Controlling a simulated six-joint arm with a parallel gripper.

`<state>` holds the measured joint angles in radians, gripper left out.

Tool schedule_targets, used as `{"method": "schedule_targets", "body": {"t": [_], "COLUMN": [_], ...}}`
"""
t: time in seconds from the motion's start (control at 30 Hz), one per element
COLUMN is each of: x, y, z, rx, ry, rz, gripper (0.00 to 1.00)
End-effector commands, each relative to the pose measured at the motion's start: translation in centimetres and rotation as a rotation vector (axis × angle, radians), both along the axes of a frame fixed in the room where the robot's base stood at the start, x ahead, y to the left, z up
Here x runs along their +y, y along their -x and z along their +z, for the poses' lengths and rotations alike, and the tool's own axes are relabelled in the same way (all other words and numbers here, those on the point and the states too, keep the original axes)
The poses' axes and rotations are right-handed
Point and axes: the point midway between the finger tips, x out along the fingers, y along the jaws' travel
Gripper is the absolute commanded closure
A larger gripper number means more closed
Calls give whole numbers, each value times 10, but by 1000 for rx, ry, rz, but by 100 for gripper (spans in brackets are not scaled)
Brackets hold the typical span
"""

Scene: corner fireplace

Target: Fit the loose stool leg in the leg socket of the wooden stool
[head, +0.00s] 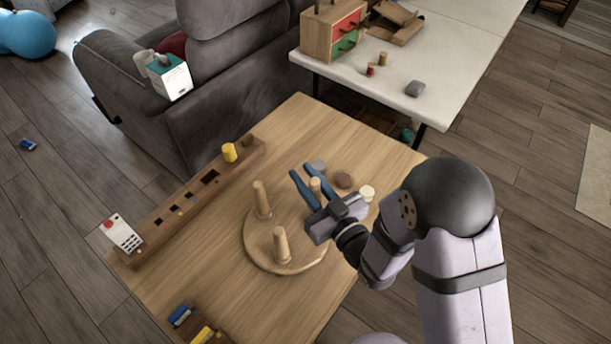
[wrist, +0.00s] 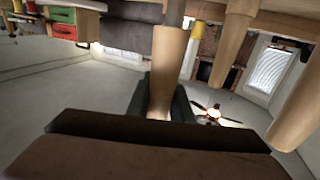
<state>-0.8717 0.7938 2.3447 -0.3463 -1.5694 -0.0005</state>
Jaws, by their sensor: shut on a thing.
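The wooden stool (head: 255,255) lies upside down on the table, its round seat flat and two legs (head: 261,198) (head: 281,243) standing up from it. In the wrist view the held leg (wrist: 167,70) runs between the dark fingers (wrist: 166,95), and the stool's other legs (wrist: 232,50) (wrist: 295,115) show at the right. The leg socket is hidden by my gripper, and I cannot tell whether the leg touches the seat.
A grey piece (head: 318,167), a brown disc (head: 344,180) and a pale cylinder (head: 367,193) are beyond my gripper. Small coloured items (head: 181,315) lie at the front.

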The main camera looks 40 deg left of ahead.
Motion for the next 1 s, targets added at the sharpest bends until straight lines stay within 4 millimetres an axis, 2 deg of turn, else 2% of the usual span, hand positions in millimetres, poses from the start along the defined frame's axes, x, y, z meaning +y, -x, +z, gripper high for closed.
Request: {"method": "schedule_targets", "body": {"t": [1.0], "x": [0], "y": [0], "z": [-23], "rx": [0], "ry": [-1], "rz": [0], "gripper": [98]}}
